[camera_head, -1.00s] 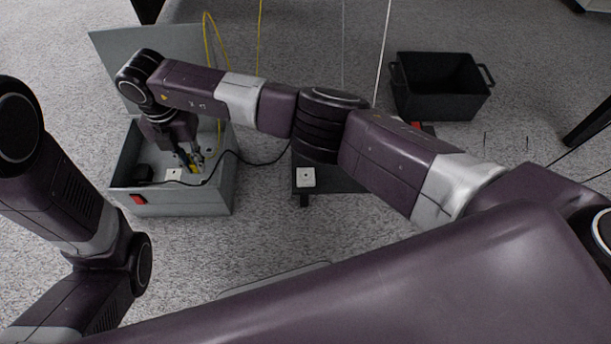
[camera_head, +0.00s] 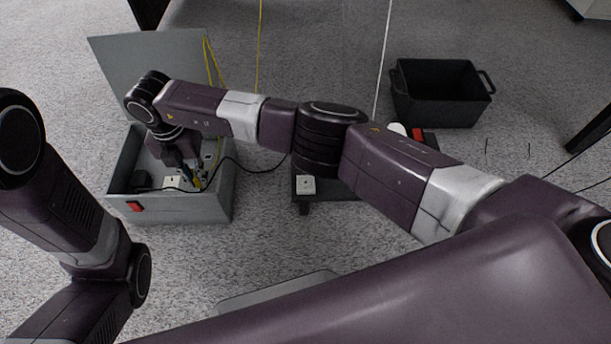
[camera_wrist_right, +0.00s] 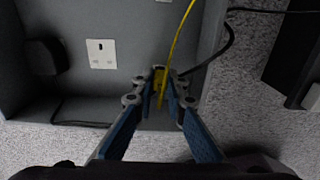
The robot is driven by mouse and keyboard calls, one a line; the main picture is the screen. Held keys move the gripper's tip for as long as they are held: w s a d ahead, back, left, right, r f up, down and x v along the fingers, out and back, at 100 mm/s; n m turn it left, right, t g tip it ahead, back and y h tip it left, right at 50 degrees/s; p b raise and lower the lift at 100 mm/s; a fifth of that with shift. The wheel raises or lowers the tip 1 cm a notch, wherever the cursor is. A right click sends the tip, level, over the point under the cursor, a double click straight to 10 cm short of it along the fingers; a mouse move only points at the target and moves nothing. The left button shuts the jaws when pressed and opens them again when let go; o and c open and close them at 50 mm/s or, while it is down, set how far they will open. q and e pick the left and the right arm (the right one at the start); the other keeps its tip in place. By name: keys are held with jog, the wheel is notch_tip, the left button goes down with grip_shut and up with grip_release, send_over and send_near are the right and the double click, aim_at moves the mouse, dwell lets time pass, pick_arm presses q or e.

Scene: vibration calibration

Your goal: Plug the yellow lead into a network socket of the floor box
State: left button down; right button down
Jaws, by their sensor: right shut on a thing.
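The grey floor box (camera_head: 225,205) stands open on the carpet at the left of the head view, its lid (camera_head: 140,70) raised behind it. My right gripper (camera_head: 196,182) reaches down inside the box. In the right wrist view, its fingertips (camera_wrist_right: 160,82) are shut on the end of the yellow lead (camera_wrist_right: 178,40). The lead runs up from the fingers and out over the box's back edge. A white power socket (camera_wrist_right: 101,53) shows left of the fingers. The fingers hide the plug's tip, and I cannot tell whether it touches a socket. My left gripper is out of view.
A black plug (camera_wrist_right: 42,57) sits in the box, and a black cable (camera_head: 250,168) crosses its right wall. A black crate (camera_head: 440,95) stands at the back right.

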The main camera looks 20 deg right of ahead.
aim_at(196, 178)
jog(key=shift+f, duration=0.9)
dwell(2.9)
jog(key=c, duration=1.9)
grip_release()
jog(key=shift+p, duration=0.35)
jog(key=shift+r+p, duration=2.3)
jog(key=shift+r, duration=0.25)
